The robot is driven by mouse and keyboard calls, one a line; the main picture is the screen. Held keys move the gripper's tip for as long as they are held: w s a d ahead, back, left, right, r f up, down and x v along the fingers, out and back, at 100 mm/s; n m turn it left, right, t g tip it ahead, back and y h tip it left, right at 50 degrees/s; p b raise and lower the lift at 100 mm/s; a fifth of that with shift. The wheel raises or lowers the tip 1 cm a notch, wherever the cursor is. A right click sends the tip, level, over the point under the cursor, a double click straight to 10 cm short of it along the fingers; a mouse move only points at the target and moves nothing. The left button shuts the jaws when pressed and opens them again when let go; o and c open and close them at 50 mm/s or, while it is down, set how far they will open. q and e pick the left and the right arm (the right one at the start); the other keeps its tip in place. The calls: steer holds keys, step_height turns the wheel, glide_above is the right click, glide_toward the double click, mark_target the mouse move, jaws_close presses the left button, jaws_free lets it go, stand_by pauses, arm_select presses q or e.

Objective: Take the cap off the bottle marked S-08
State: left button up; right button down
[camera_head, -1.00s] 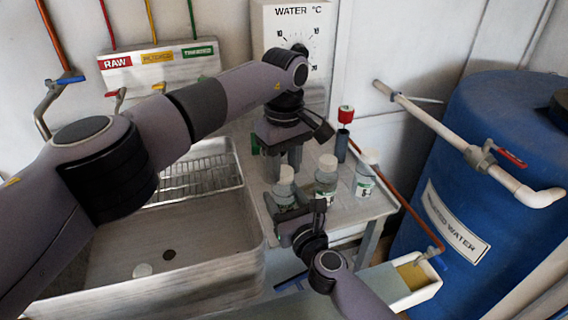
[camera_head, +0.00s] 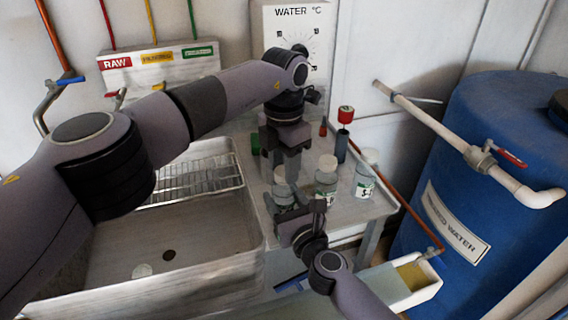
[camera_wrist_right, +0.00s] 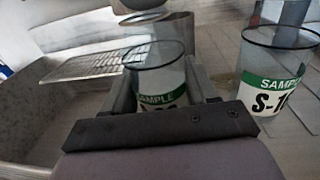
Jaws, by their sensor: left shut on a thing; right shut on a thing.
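The held sample bottle (camera_head: 282,189) stands at the left of the bottle row, and its green and white label shows in the right wrist view (camera_wrist_right: 160,98). The lower text is partly hidden by my gripper, so I cannot read the full mark. My right gripper (camera_head: 290,207) is shut around this bottle from the front. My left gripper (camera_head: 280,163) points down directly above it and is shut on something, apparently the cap. The cap is mostly hidden between the fingers. I cannot tell how far it is from the bottle's neck.
A middle bottle with a pale cap (camera_head: 327,178) and a right bottle (camera_head: 364,180) stand close by on the bench. The wrist view shows a neighbour marked S-1-something (camera_wrist_right: 272,82). A dark, red-topped item (camera_head: 343,140) stands behind. The sink (camera_head: 190,235) is left.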

arm_select(q)
steer(key=n, duration=0.6)
steer(key=shift+n, duration=0.3)
steer(key=n, duration=1.2)
steer(key=shift+r+n, duration=0.1)
steer(key=shift+n, duration=0.3)
steer(key=n, duration=0.7)
steer(key=shift+n, duration=0.3)
steer(key=shift+r, duration=0.15)
steer(key=shift+r, duration=0.95)
